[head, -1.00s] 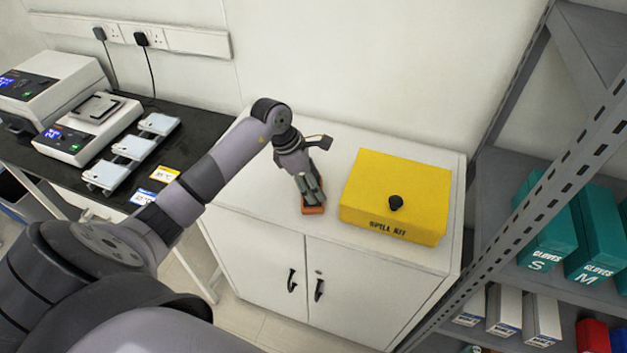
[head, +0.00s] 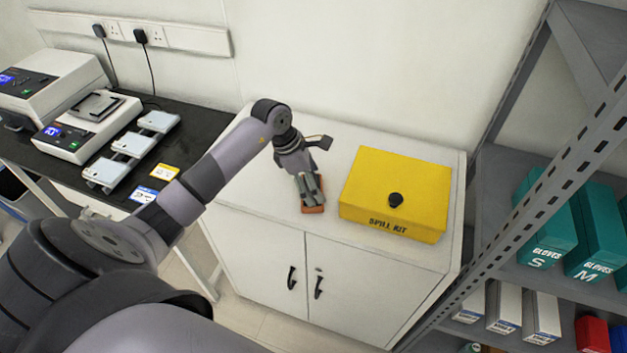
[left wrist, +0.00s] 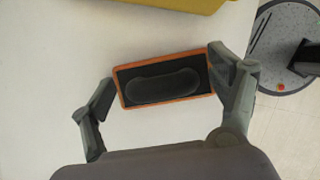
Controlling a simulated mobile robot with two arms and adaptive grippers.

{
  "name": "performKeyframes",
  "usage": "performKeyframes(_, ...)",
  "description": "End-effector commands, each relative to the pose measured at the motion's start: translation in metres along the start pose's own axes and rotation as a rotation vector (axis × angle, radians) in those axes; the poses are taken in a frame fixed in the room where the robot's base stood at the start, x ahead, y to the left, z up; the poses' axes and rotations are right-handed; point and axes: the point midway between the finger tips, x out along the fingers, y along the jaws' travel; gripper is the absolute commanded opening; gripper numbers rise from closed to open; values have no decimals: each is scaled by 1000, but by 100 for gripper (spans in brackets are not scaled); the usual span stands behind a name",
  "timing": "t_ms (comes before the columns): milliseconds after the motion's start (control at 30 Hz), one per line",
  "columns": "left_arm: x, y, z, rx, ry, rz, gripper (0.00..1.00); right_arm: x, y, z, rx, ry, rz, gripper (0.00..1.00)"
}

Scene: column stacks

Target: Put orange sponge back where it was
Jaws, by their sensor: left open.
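The orange sponge (head: 314,210) lies on the white cabinet top, left of the yellow spill kit box. In the left wrist view the orange sponge (left wrist: 122,97) shows as a long block with an orange rim and a dark upper face with a rounded dark shape. My left gripper (head: 311,190) points down over it. In the left wrist view my left gripper (left wrist: 163,80) is open, with one finger at each end of the sponge. The left finger is apart from it; the right finger overlaps its right end, and I cannot tell whether it touches. My right gripper is not in view.
The yellow spill kit box (head: 397,190) stands close right of the sponge. The cabinet (head: 260,190) has free top behind and left of the gripper. A black bench (head: 60,172) with balances is at left, a grey shelf rack (head: 530,180) with glove boxes at right.

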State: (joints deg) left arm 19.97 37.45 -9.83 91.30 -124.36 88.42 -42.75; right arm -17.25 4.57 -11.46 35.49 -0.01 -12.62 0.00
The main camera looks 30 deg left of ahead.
Motion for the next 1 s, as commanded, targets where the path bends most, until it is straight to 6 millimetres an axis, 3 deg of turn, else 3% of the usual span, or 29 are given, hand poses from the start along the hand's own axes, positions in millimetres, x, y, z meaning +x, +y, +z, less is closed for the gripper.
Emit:
performKeyframes(167,-9,1,0,0,1,3,82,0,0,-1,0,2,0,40)
performKeyframes(700,-111,1,0,1,1,4,82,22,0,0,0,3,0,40)
performKeyframes(1000,-123,0,1,0,0,0,82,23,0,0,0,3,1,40)
